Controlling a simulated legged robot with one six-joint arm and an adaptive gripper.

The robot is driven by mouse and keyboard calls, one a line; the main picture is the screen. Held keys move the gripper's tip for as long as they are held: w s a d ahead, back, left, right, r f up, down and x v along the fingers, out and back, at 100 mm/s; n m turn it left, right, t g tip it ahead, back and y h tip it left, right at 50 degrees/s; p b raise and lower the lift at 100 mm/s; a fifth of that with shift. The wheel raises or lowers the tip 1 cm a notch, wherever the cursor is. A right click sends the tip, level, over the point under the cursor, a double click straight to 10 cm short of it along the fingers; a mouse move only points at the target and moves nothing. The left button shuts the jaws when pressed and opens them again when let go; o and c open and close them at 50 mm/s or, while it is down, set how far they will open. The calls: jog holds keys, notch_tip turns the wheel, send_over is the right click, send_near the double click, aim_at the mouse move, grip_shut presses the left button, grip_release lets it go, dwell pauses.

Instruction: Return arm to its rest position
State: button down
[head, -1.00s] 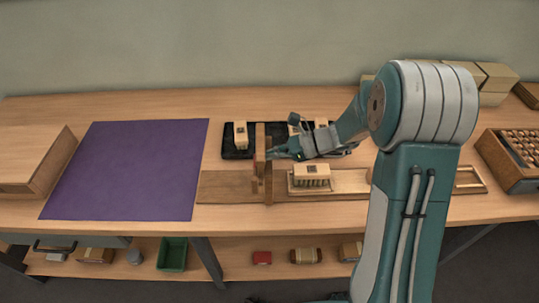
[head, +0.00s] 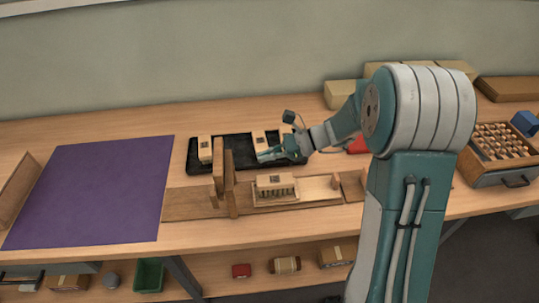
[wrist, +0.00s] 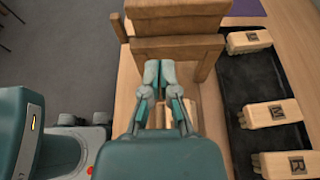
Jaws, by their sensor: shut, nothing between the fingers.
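My gripper (head: 262,156) is shut and empty. In the head view it appears in front of the black tray, right of the wooden uprights (head: 218,175); its exact height is unclear. In the wrist view its fingertips (wrist: 159,72) are together, with the wooden uprights (wrist: 172,50) beyond them. A pale wooden block with dark bristle tufts (head: 275,184) sits in the wooden fixture (head: 190,204), apart from my gripper. In the wrist view my fingers and wrist hide most of it.
A black tray (wrist: 255,72) holds several lettered wooden blocks (wrist: 272,112). A purple mat (head: 90,190) covers the left of the bench. A wooden box of round pegs (head: 500,142) stands at the right. Tan boxes (head: 345,93) stand along the back. The lower shelf carries a green bin (head: 149,275).

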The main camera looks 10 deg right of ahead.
jog(key=s+r+n+h, duration=0.65)
jog(key=s+n, duration=0.25)
jog(key=s, duration=0.3)
jog(key=s+d+r+n+t+h, duration=0.4)
jog(key=s+d+n+t+h, duration=0.1)
jog(key=s+d+n+h, duration=0.2)
jog(key=s+d+n, duration=0.1)
jog(key=s+n, duration=0.1)
jog(key=s, duration=0.1)
jog(key=shift+d+r, duration=0.15)
jog(key=shift+r, duration=0.1)
jog(key=shift+a+h, duration=0.25)
jog(key=shift+d, duration=0.1)
